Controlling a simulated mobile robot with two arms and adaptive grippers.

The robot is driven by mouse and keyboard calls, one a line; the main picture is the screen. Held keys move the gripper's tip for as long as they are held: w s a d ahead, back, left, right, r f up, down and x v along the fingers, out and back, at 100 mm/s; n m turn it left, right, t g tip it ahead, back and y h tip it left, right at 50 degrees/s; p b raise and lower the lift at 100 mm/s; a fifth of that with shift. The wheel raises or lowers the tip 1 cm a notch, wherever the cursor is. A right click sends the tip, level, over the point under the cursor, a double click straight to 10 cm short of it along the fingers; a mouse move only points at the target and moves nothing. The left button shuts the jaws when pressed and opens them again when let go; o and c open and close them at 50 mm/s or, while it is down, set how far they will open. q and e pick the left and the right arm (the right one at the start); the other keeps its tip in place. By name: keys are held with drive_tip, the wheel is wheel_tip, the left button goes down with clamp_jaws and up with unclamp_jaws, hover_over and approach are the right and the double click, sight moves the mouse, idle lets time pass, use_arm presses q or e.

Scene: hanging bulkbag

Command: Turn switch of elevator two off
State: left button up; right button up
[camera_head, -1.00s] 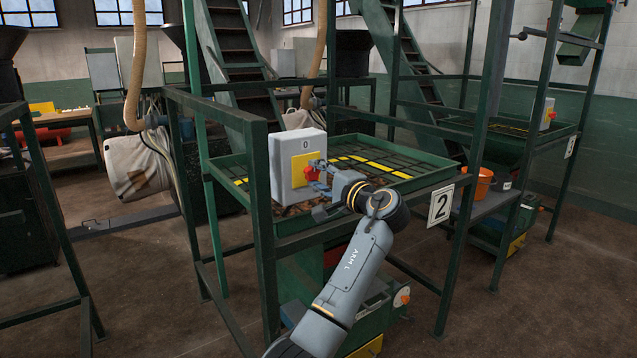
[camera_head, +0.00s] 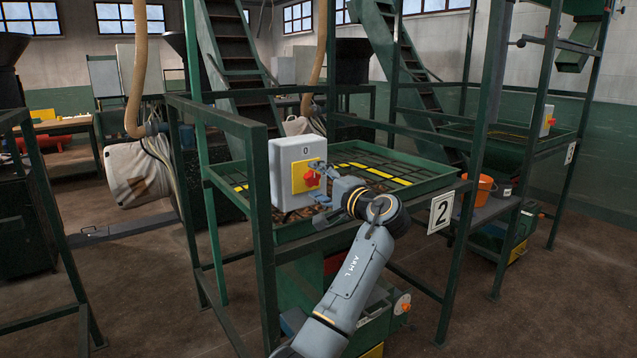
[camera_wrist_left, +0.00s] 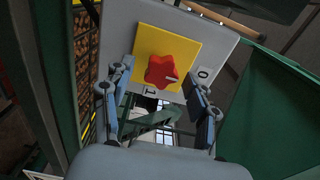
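The switch box (camera_head: 283,165) is a grey box with a yellow plate (camera_head: 298,171) and a red star-shaped knob (camera_head: 312,179). It is mounted on the green frame whose plate reads 2 (camera_head: 440,208). The left wrist view shows the knob (camera_wrist_left: 160,71) with "0" to its right and "1" below. A short pale mark on the knob points right, roughly toward the "0". My left gripper (camera_head: 326,177) is just in front of the box. In the left wrist view its fingers (camera_wrist_left: 160,80) are spread wide on either side of the knob, apparently not touching it. My right gripper is out of view.
A green tray with a grid (camera_head: 425,180) lies behind and right of the box. Green posts and rails (camera_head: 262,230) surround it. Another similar box (camera_head: 547,118) stands farther right. An orange bucket (camera_head: 482,190) stands on a grey shelf. Open floor lies at the front right.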

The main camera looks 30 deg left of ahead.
use_arm(q)
drive_tip(key=shift+d, duration=0.1)
drive_tip(key=v, duration=1.1)
drive_tip(key=shift+s+d, duration=0.2)
drive_tip(key=shift+d, duration=0.15)
